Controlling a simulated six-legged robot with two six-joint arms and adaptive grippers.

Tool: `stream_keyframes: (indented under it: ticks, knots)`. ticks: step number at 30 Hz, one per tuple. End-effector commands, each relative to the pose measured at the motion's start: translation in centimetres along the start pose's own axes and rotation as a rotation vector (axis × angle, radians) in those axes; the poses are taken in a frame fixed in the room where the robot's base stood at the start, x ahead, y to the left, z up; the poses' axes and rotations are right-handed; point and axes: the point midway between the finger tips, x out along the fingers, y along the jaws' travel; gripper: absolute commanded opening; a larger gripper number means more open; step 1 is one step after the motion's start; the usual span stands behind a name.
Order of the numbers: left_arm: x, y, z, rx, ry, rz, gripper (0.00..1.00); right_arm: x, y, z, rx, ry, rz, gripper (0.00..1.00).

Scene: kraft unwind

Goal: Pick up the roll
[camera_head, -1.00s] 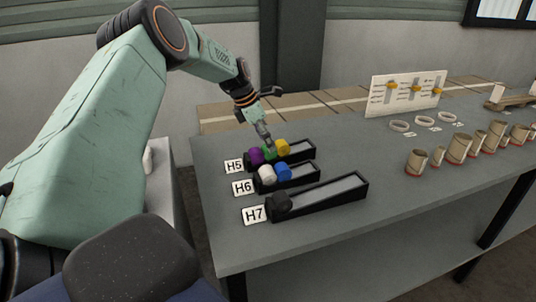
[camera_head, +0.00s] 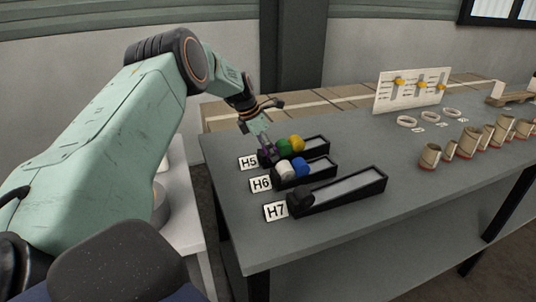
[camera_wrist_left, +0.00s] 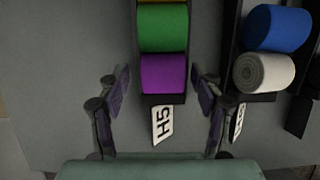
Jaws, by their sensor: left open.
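My left gripper (camera_head: 268,152) is open over the H5 end of the H5 tray (camera_head: 318,142). In the left wrist view its two fingers (camera_wrist_left: 162,92) stand on either side of the purple roll (camera_wrist_left: 163,73), apart from it, and the roll lies in the tray's label end. In the head view the gripper mostly hides the purple roll. The green roll (camera_head: 283,146) lies directly behind it, then the yellow roll (camera_head: 297,143). My right gripper is out of view.
The H6 tray (camera_head: 322,167) holds a white roll (camera_head: 284,167) and a blue roll (camera_head: 301,167). Several kraft tubes (camera_head: 467,145), white rings (camera_head: 407,120) and an upright board (camera_head: 412,92) stand to the right.

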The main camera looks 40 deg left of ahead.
Motion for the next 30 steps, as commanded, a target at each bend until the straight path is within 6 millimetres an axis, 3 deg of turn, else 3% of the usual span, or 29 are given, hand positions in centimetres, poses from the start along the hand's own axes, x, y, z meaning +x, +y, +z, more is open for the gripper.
stream_keyframes:
  ticks: [3,21,30]
  knots:
    - [-0.08,0.01,0.12,0.001,0.0,0.0,0.64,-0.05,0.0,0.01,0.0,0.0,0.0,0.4]
    - [-0.24,0.24,-0.42,-0.001,0.001,0.0,0.13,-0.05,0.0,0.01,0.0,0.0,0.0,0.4]
    - [-0.38,0.21,-0.26,0.0,0.0,0.0,0.12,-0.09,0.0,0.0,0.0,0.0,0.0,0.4]
